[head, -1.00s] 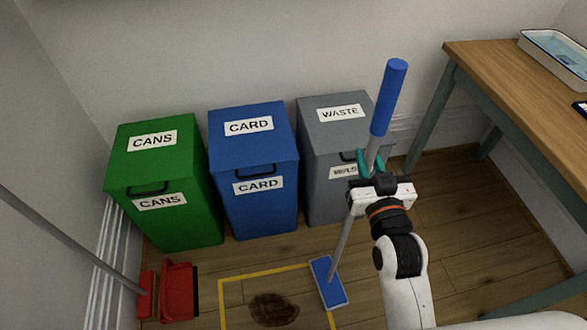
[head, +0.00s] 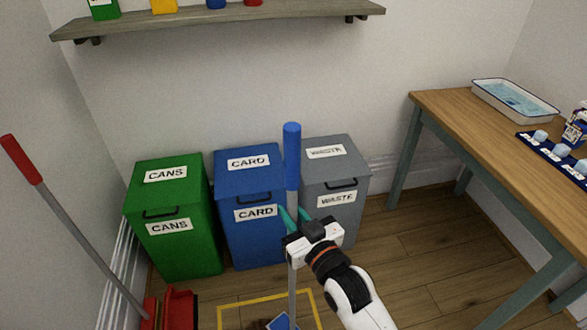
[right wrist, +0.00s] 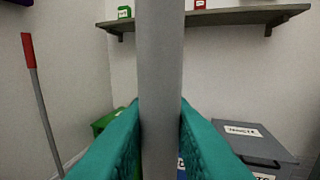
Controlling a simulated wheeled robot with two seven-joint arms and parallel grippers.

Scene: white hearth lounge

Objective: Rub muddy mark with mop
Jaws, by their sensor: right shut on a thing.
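The mop has a blue grip (head: 291,157) and a grey pole, which stands nearly upright in the head view. My right gripper (head: 294,216) is shut on the pole just below the blue grip. The pole also fills the middle of the right wrist view (right wrist: 160,90), between the teal fingers. The blue mop head (head: 281,322) is at the bottom edge of the head view, partly cut off. A small dark part of the muddy mark (head: 261,323) shows beside its left side, inside the yellow floor outline (head: 222,312). The rest of the mark is hidden or out of frame. My left gripper is not in view.
Green cans (head: 172,240), blue card (head: 250,225) and grey waste (head: 345,205) bins line the wall behind. A red dustpan (head: 180,308) and a red-handled tool (head: 22,158) are at left. A wooden table (head: 455,120) stands right. Floor before it is clear.

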